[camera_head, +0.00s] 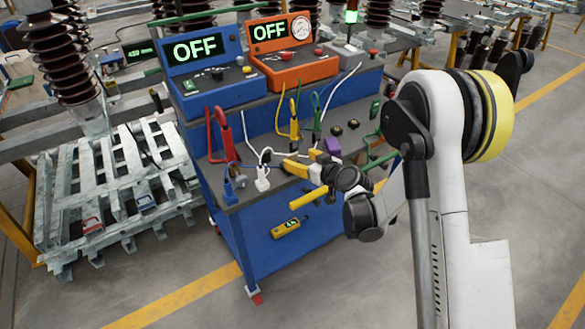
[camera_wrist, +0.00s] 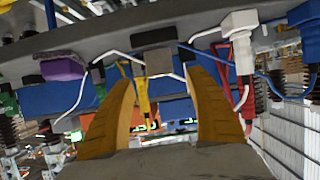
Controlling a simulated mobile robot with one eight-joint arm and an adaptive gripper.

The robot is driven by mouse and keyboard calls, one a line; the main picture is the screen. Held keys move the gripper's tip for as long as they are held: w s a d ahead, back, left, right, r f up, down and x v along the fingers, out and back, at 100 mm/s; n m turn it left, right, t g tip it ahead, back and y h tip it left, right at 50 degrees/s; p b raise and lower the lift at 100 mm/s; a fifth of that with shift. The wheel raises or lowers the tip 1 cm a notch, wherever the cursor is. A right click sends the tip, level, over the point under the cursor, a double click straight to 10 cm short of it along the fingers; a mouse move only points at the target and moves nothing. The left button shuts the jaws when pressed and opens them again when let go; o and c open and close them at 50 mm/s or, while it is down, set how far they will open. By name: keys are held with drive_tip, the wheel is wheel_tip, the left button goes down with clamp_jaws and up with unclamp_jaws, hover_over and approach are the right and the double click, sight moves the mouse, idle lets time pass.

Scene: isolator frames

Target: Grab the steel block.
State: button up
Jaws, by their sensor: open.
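The steel block (camera_wrist: 159,61) shows as a small grey block on the bench in the wrist view. It appears beyond and between my gripper's fingertips, with a gap to the fingers. My gripper (camera_wrist: 163,77) has two yellow-orange fingers spread apart with nothing held between them. In the head view my gripper (camera_head: 283,160) reaches in low over the front of the blue bench (camera_head: 262,230), pointing left. I cannot clearly make out the steel block there; the fingers seem to cover its place.
A purple block (camera_head: 332,146) stands right of my gripper. White (camera_head: 262,178) and blue (camera_head: 228,190) plugs stand to its left. Red (camera_head: 224,130) and yellow (camera_head: 294,128) clamps with cables stand behind. Blue (camera_head: 206,68) and orange (camera_head: 282,50) OFF boxes sit on the upper shelf.

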sight(293, 156)
drive_tip(key=b+x, duration=0.2)
drive_tip(key=x, duration=0.3)
drive_tip(key=shift+s+f, duration=0.15)
drive_tip(key=shift+f, duration=0.05)
drive_tip(key=shift+a, duration=0.15)
drive_tip(key=shift+r, duration=0.1)
clamp_jaws()
